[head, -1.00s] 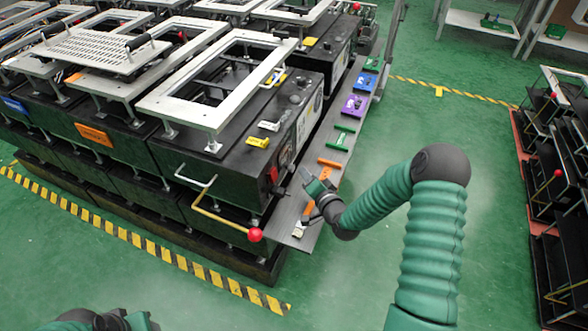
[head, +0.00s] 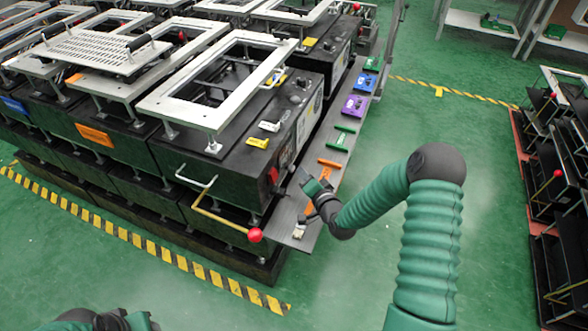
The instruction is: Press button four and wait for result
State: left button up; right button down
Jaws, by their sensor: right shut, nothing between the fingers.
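My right gripper (head: 310,190) is shut and empty, over the grey side shelf (head: 312,230) at the front right of the near black machine (head: 235,135). Its arm comes in from the lower right and partly covers orange pieces on the shelf. A small pale device (head: 299,231) sits near the shelf's front end, just below the gripper. Which button is number four cannot be told; no button number is readable. A small red part (head: 273,175) shows on the machine's side, left of the gripper. My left gripper (head: 110,320) shows only partly at the bottom edge; its fingers cannot be made out.
An orange bar (head: 329,163), green pieces (head: 341,138) and a purple block (head: 355,106) lie farther along the shelf. A lever with a red ball (head: 255,235) juts out at the machine's front corner. Green floor right of the shelf is open.

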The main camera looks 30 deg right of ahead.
jog(key=shift+w+a, duration=0.35)
dwell(1.0)
jog(key=shift+s+d, duration=0.6)
jog(key=shift+s, duration=0.1)
jog(key=shift+s+d+p, duration=0.6)
jog(key=shift+s+d, duration=1.05)
jog(key=shift+s, duration=0.25)
